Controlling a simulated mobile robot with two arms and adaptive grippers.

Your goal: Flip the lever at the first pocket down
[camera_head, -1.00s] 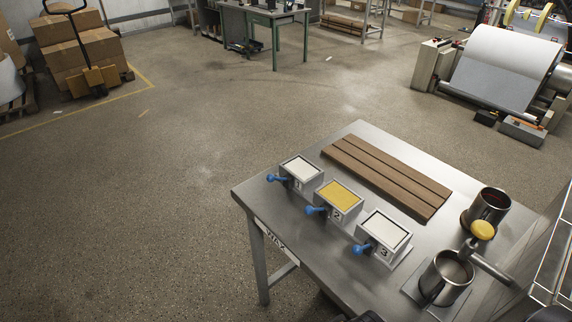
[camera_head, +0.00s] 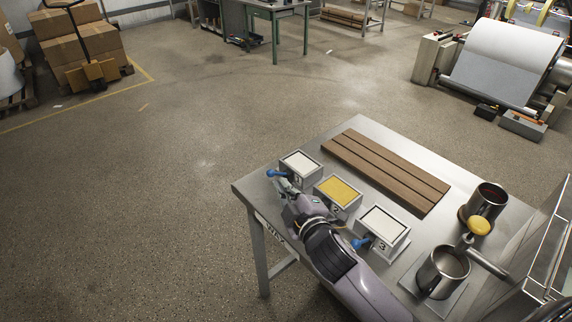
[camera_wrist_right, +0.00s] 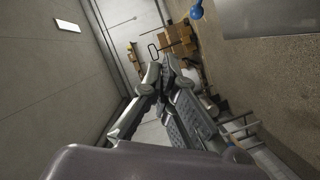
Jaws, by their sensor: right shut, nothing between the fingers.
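The first pocket (camera_head: 300,164), marked 1, is a grey box with a white top at the far left of a row on the metal table. Its blue lever (camera_head: 276,173) sticks out to the left, roughly level. My right gripper (camera_head: 283,184) is shut and empty, just below and right of that lever's knob; contact cannot be told. In the right wrist view the shut fingers (camera_wrist_right: 165,72) point away, and a blue knob (camera_wrist_right: 196,10) shows at the top edge, apart from them. My left gripper is not in view.
The yellow-topped second pocket (camera_head: 340,190) stands close beside my right arm, which hides its lever. The third pocket (camera_head: 384,222) has a blue lever (camera_head: 362,241).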

